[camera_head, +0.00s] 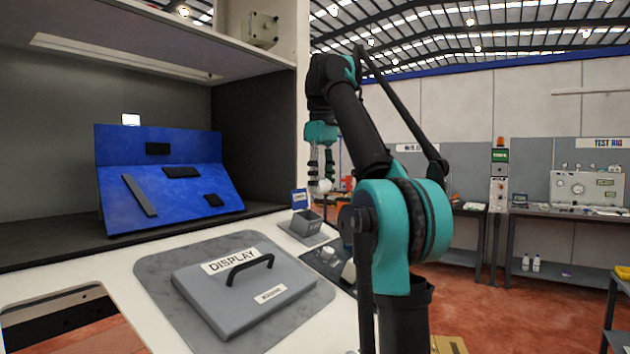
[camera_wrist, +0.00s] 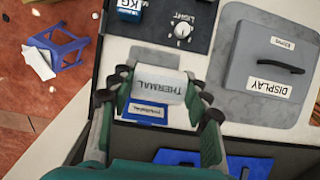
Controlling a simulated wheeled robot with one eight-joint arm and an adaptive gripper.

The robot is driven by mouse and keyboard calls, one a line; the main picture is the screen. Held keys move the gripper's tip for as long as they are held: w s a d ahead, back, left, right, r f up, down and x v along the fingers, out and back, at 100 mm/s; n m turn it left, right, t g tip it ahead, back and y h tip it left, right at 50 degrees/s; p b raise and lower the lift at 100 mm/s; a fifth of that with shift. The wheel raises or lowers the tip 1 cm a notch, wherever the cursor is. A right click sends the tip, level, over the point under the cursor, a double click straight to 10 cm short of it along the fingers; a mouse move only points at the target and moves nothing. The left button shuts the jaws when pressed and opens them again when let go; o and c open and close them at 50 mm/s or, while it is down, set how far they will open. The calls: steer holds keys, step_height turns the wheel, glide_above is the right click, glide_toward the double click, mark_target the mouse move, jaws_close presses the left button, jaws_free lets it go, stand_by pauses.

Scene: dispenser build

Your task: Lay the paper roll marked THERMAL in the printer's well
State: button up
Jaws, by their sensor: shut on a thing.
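The white paper roll marked THERMAL (camera_wrist: 158,84) is held between the fingers of my gripper (camera_wrist: 160,92) in the wrist view. The label reads upside down there. In the head view my gripper (camera_head: 322,170) hangs fingers down with the pale roll (camera_head: 322,187) at its tips. A small open-topped grey box (camera_head: 306,222), which looks like the printer's well, stands just below and slightly left of the roll, with a gap between them. A blue sign (camera_head: 299,199) stands behind it. In the wrist view the roll and fingers hide most of the well.
A grey DISPLAY lid (camera_head: 245,290) with a black handle lies on a grey mat on the white counter. A dark panel with a LIGHT knob (camera_wrist: 183,31) and a blue KG block (camera_wrist: 131,8) are close by. A blue sloped stand (camera_head: 165,190) sits in the cabinet.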

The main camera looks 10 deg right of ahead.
steer(key=shift+w+f, duration=0.1)
steer(key=shift+w, duration=0.4)
steer(key=shift+w+a+f, duration=0.25)
steer(key=shift+a+f, duration=0.05)
steer(key=shift+f, duration=0.6)
steer(key=shift+w+a+f, duration=0.2)
steer(key=shift+a+f, duration=0.05)
steer(key=shift+f, duration=0.65)
steer(key=shift+w+a+f, duration=0.25)
steer(key=shift+a+f, duration=0.05)
steer(key=shift+f, duration=0.6)
steer(key=shift+w+f, duration=0.1)
steer(key=shift+f, duration=0.2)
steer(key=shift+a+f, duration=0.1)
steer(key=shift+f, duration=0.3)
steer(key=o, duration=1.3)
steer(key=shift+c, duration=0.2)
steer(key=shift+r, duration=0.1)
step_height(320, 180, up, 7)
